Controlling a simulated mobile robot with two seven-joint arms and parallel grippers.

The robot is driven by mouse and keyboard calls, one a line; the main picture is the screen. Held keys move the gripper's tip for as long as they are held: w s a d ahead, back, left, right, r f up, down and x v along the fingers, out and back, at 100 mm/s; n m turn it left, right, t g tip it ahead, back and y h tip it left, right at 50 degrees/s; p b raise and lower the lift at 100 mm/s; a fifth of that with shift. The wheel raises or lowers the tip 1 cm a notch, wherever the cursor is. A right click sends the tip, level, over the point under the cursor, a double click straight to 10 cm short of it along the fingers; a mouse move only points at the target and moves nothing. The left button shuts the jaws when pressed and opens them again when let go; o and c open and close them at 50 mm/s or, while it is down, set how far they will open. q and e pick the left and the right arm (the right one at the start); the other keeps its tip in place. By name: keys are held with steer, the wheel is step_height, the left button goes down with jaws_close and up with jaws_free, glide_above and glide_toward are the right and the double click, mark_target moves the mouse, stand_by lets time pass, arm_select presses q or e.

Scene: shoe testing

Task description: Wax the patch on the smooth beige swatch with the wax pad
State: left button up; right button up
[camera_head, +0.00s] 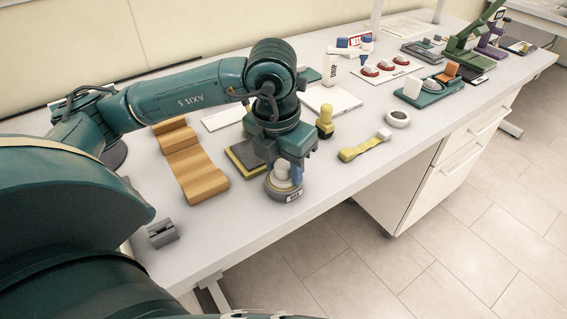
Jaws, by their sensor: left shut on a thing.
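My left gripper (285,168) points down near the table's front edge. It is shut on a small whitish pad (283,183), which looks like the wax pad. The pad is in or just over a round grey tin (283,194) with a small label; I cannot tell if they touch. A tan stepped or wavy piece (188,162) lies left of the gripper. Flat pale sheets (225,117) and (331,100) lie behind the arm. I cannot make out which surface is the smooth beige swatch or see its patch. My right gripper is out of view.
A yellow-edged dark block (244,158) lies just left of the gripper. A yellow stamp-like piece (325,122), a yellow strap (364,147) and a white ring (397,118) are to the right. A grey block (163,234) sits at the left front edge.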

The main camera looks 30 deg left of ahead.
mark_target(284, 164)
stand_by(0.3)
arm_select(q)
steer(key=shift+r+p, duration=2.25)
steer(key=shift+r, duration=1.25)
